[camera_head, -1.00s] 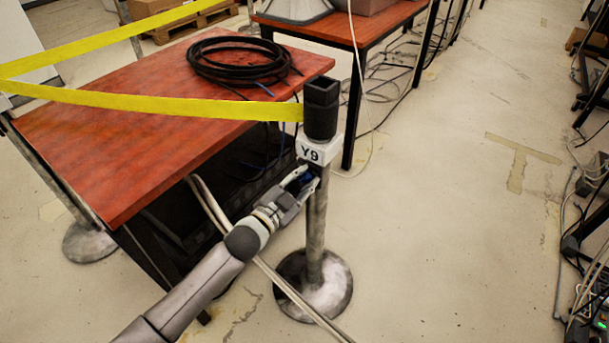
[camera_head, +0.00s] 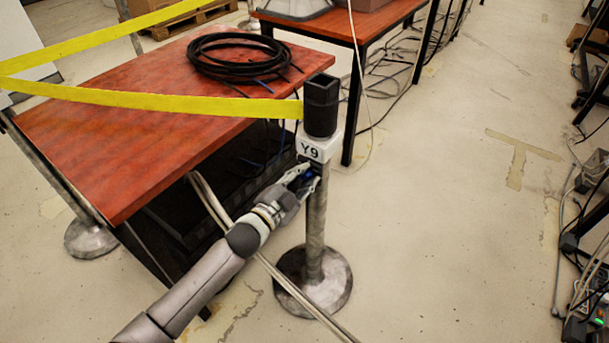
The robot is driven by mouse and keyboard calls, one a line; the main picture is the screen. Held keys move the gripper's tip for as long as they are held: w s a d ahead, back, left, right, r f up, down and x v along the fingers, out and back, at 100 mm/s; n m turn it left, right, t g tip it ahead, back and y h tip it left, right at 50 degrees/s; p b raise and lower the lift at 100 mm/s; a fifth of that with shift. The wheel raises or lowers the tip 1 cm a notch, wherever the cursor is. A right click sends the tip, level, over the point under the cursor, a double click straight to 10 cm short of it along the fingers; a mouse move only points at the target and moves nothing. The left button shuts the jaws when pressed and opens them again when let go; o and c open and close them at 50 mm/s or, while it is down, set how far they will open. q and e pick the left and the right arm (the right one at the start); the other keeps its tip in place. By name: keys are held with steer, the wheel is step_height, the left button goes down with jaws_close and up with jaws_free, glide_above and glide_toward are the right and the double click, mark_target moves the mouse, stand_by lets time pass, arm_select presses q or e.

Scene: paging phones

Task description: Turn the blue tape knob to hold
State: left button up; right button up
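The blue tape knob (camera_head: 308,175) is a small blue part on the post (camera_head: 316,220), just below the white Y9 label block (camera_head: 319,148). It is partly hidden by my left gripper (camera_head: 306,177). The gripper's two fingers lie on either side of the knob and appear closed on it. No markings or pointer on the knob can be made out. Yellow tape (camera_head: 200,103) runs left from the black head (camera_head: 321,105) of the post. My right gripper is not in view.
A red-topped table (camera_head: 130,130) with a coil of black cable (camera_head: 240,58) stands left of the post. Pale cables (camera_head: 265,262) slant past the round post base (camera_head: 325,283). The floor to the right is mostly clear, with cables and equipment along the right edge.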

arm_select(q)
steer(key=shift+o, duration=0.2)
steer(key=v, duration=1.2)
